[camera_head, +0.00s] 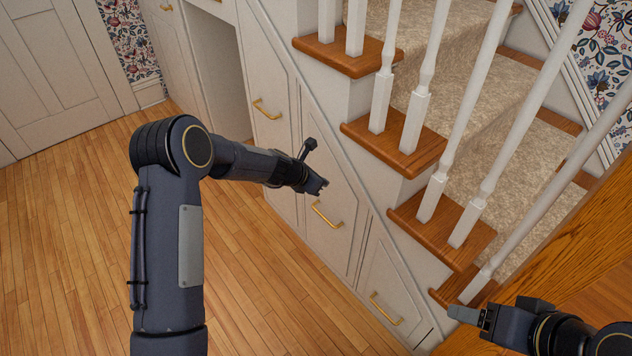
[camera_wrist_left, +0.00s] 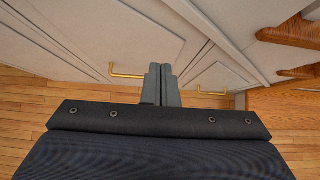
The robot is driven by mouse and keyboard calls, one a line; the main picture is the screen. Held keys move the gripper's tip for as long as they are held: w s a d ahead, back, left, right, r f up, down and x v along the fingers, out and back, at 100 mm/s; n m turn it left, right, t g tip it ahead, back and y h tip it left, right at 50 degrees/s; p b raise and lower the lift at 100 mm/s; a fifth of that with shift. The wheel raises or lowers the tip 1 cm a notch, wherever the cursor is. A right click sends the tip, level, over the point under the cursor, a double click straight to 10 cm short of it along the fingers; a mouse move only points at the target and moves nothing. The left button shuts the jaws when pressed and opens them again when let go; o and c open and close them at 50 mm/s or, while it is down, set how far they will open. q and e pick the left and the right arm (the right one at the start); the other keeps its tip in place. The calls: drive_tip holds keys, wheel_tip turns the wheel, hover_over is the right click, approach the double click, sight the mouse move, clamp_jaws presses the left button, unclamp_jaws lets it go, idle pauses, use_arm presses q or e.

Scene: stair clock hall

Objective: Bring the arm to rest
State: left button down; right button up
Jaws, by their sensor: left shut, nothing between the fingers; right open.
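My left arm comes in from the left of the head view, bends at a round elbow joint and stretches right. Its gripper (camera_head: 318,185) is in front of the cream cupboard fronts under the stairs, near a brass handle (camera_head: 323,214). In the left wrist view its two grey fingers (camera_wrist_left: 161,84) are together with nothing between them. My right gripper (camera_head: 468,316) is at the lower right of the head view, by the lowest visible stair. It is open, and I see nothing held in it.
Cupboard fronts with brass handles (camera_head: 266,109) line the stair side. Wooden stair treads (camera_head: 405,148) with white balusters (camera_head: 428,70) rise at the right. A wooden surface (camera_head: 556,262) lies near my right gripper. The plank floor (camera_head: 75,240) is clear at the left.

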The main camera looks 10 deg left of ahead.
use_arm(q)
drive_tip(key=s+a+r+m+p, duration=0.1)
drive_tip(key=s+a+r+m, duration=0.2)
drive_tip(key=s+r+m, duration=0.6)
drive_tip(key=s+a+r+m+p, duration=0.1)
drive_tip(key=s+a+r+m, duration=0.2)
drive_tip(key=s+r, duration=0.65)
drive_tip(key=s+a+r+m+y, duration=0.1)
drive_tip(key=s+a+r+m, duration=0.1)
drive_tip(key=s+m, duration=0.5)
drive_tip(key=s+a+r+m+g+y+p, duration=0.1)
drive_tip(key=s+m, duration=0.6)
drive_tip(key=s, duration=1)
drive_tip(key=shift+a+r, duration=0.5)
drive_tip(key=shift+a, duration=0.2)
